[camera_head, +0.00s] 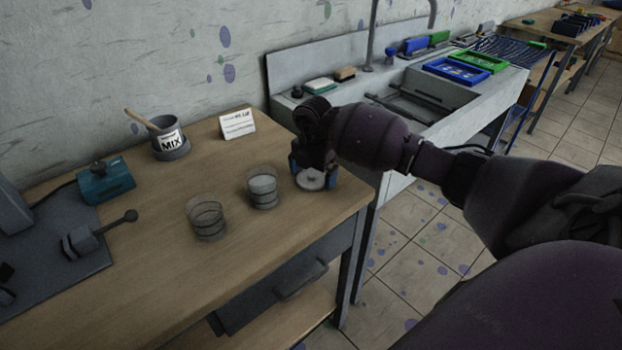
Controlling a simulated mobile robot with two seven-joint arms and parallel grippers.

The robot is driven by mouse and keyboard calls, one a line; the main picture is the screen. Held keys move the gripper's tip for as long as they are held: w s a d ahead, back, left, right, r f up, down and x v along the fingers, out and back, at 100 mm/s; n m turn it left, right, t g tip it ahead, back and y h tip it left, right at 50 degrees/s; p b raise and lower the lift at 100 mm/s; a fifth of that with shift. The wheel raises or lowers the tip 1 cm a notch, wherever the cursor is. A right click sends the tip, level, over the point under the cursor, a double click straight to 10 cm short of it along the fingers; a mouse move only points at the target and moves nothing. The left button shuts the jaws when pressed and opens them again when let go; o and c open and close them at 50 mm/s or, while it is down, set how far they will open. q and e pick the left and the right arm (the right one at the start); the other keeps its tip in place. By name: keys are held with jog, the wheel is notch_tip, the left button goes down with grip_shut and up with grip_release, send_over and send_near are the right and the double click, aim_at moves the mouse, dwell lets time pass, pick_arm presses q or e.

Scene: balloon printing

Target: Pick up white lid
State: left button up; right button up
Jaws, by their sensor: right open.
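The white lid (311,180) is a small pale disc with a knob, lying on the wooden table (150,255) near its right end. My right gripper (313,170) comes in from the right and points down over the lid. Its fingers are open, one on each side of the lid. Whether they touch the lid I cannot tell. A glass jar with white content (263,188) stands just left of the lid. My left gripper is not in view.
An empty-looking glass jar (207,219) stands further left. A MIX pot (170,139), a small white sign (237,124), a teal box (106,180) and a dark tool (83,241) are also on the table. A sink (440,90) stands behind right.

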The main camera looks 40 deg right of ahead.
jog(key=shift+r, duration=0.1)
jog(key=shift+c, duration=0.5)
jog(key=c, duration=0.6)
